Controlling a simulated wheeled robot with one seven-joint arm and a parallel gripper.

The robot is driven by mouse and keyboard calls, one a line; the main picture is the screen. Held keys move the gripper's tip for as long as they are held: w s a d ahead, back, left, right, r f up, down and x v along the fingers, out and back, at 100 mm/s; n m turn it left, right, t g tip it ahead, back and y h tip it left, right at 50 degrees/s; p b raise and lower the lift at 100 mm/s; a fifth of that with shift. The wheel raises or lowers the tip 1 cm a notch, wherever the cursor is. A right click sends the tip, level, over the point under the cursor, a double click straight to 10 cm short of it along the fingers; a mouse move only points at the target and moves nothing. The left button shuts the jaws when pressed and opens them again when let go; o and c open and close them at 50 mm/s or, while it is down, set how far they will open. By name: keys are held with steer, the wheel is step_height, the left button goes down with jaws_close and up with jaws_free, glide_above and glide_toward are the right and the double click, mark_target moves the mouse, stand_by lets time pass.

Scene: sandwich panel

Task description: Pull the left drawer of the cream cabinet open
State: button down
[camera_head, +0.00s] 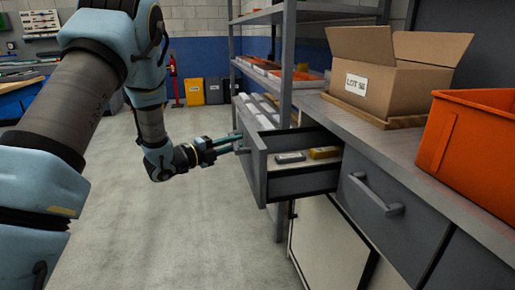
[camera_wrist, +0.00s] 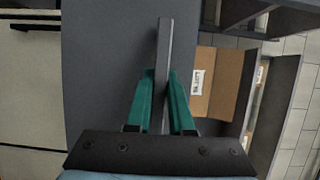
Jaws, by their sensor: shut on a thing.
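The left drawer (camera_head: 258,165) has a dark grey front and stands pulled out of the cabinet, its inside showing. The cabinet shows a cream door (camera_head: 325,245) below. My gripper (camera_head: 239,143) is at the outer face of the drawer front. In the wrist view my green fingers (camera_wrist: 162,100) are shut on the drawer's grey bar handle (camera_wrist: 164,45), one on each side. The drawer front (camera_wrist: 90,65) fills the area behind them. The handle is mostly hidden in the head view.
A second closed drawer (camera_head: 370,195) with a bar handle is to the right. An open cardboard box (camera_head: 385,92) and an orange bin (camera_head: 470,140) stand on the worktop. A shelf rack post (camera_head: 287,60) rises behind the drawer. The floor (camera_head: 190,230) left of the drawer is clear.

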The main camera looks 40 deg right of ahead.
steer(key=w+a+b, duration=0.1)
steer(key=w+a, duration=0.1)
steer(key=a, duration=0.4)
steer(key=shift+w+b, duration=0.2)
steer(key=shift+b, duration=0.15)
steer(key=c, duration=0.8)
jaws_free()
steer(key=a+b, duration=0.1)
steer(key=a, duration=1)
steer(key=shift+s, duration=0.15)
